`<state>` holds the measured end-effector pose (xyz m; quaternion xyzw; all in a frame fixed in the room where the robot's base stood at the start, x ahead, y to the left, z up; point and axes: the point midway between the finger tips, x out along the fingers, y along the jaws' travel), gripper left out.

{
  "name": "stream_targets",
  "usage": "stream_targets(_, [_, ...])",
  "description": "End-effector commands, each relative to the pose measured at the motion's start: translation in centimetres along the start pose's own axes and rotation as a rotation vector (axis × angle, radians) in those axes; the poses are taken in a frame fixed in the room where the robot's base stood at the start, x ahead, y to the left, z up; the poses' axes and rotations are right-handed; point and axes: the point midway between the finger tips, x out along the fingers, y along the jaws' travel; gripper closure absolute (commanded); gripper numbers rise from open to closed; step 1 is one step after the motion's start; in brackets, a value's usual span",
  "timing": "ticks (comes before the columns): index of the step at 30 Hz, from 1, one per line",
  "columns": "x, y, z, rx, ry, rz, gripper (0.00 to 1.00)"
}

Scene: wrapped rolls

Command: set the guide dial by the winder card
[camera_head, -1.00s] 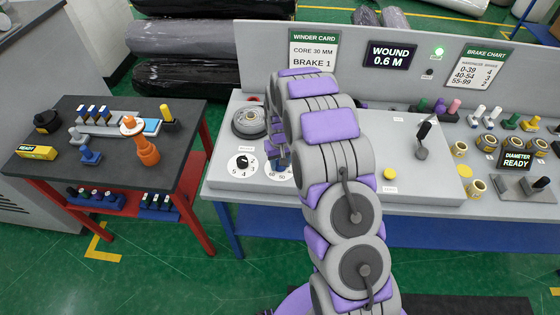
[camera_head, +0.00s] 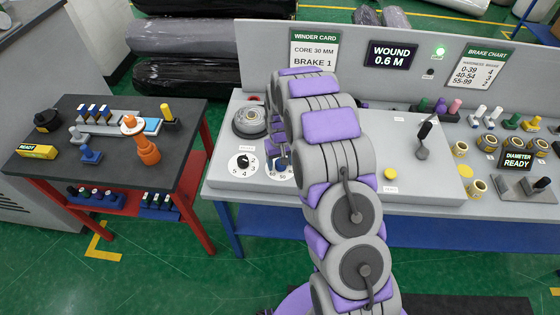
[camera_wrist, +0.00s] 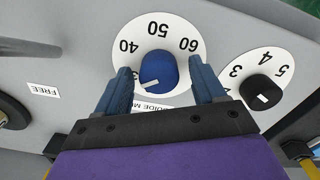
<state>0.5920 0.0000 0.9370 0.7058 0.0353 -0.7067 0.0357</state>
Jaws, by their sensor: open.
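The winder card (camera_head: 314,50) on the back panel reads CORE 30 MM and BRAKE 1. The guide dial (camera_wrist: 187,37) is a white disc with 40, 50 and 60 showing; its lower left part is behind my finger. Its blue knob (camera_wrist: 157,66) has a white pointer line aimed to the lower left, below the 40. My gripper (camera_wrist: 160,77) is open, with one blue finger on each side of the knob; I cannot tell whether they touch it. In the head view my arm partly covers the guide dial (camera_head: 271,174).
A black-knobbed dial (camera_head: 243,163) is close beside the guide dial; its knob (camera_wrist: 261,91) is near my right finger in the wrist view. A round grey metal part (camera_head: 249,121) stands behind it. A lever (camera_head: 423,140) stands right of my arm. A dark side table (camera_head: 110,160) is at left.

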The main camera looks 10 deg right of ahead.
Motion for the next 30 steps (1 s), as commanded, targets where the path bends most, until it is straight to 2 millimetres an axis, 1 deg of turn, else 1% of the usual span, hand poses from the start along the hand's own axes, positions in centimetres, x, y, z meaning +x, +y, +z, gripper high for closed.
stream_targets(5, [-2.2,0.0,-0.1,0.000,0.005,0.001,0.31])
stream_targets(8, [-4.2,0.0,-0.2,0.000,0.007,0.001,0.31])
stream_targets(15, [-9.7,0.0,-0.2,0.000,0.007,0.001,0.31])
stream_targets(21, [-13.7,-0.1,-0.2,0.000,0.003,0.001,0.31])
stream_targets(25, [-15.7,-0.1,-0.2,0.000,0.005,0.001,0.31])
stream_targets(30, [-16.9,-0.1,-0.2,0.000,0.001,0.001,0.31])
